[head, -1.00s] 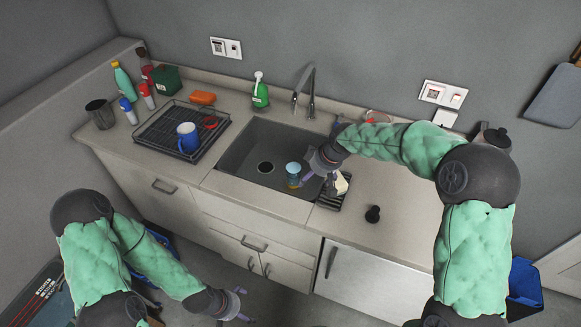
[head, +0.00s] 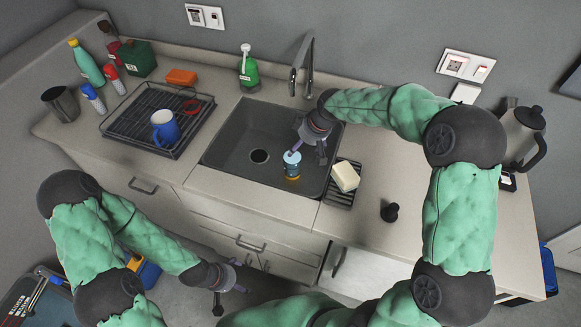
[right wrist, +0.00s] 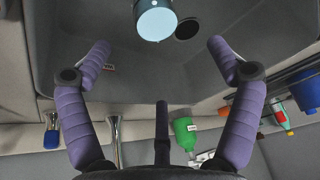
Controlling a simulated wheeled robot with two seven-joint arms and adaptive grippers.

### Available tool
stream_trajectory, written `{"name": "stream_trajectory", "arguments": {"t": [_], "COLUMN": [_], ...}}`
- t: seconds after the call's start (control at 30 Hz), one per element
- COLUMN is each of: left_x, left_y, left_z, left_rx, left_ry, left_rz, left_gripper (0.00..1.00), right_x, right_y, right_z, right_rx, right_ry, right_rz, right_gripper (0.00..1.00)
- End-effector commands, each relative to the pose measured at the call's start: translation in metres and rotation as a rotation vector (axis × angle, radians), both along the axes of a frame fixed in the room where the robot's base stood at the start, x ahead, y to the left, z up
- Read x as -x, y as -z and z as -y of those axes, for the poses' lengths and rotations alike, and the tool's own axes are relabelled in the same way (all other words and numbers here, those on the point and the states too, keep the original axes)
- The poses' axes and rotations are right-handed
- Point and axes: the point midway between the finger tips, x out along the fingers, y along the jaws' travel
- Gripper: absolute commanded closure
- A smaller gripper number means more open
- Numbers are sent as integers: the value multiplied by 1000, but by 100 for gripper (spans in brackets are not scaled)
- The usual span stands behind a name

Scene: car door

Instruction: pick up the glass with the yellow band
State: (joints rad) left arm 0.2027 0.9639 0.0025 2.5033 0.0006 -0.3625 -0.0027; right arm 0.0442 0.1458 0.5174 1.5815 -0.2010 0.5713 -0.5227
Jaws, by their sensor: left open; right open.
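The glass (head: 292,165) is light blue with a yellow band near its bottom and stands in the dark sink (head: 225,150), right of the drain. My right gripper (head: 309,152) is open and empty, just right of the glass in the head view. In the right wrist view the glass (right wrist: 155,20) shows at the top edge, partly cut off, beyond and between the open fingers (right wrist: 158,48). My left gripper (head: 233,299) is open and empty, low in front of the cabinets.
A sponge (head: 345,176) lies on a small black rack right of the sink. The faucet (head: 302,65) stands behind the sink. A dish rack (head: 128,128) with a blue mug (head: 165,128) is at left. The right counter is mostly clear.

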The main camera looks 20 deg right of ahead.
Motion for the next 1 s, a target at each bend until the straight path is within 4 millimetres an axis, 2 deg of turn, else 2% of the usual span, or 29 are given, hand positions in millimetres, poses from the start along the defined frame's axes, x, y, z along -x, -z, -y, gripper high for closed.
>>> {"name": "stream_trajectory", "arguments": {"t": [0.03,0.1,0.33,0.6,0.83,1.0], "left_x": [0,0,0,0,0,0], "left_y": [11,15,21,32,37,49], "left_z": [0,0,0,0,0,0], "left_rx": [0,0,0,0,0,0], "left_ry": [0,0,0,0,0,0], "left_rz": [0,0,0,0,0,0], "left_gripper": [3,3,3,3,3,3], "right_x": [0,0,-3,-15,-19,-24], "right_y": [10,15,29,64,77,100], "right_z": [0,0,-2,-10,-13,-17], "right_rx": [0,0,0,1,0,-1], "right_ry": [0,0,0,-1,0,0], "right_rz": [0,0,-1,-2,0,-1], "right_gripper": [9,9,9,9,9,9]}}
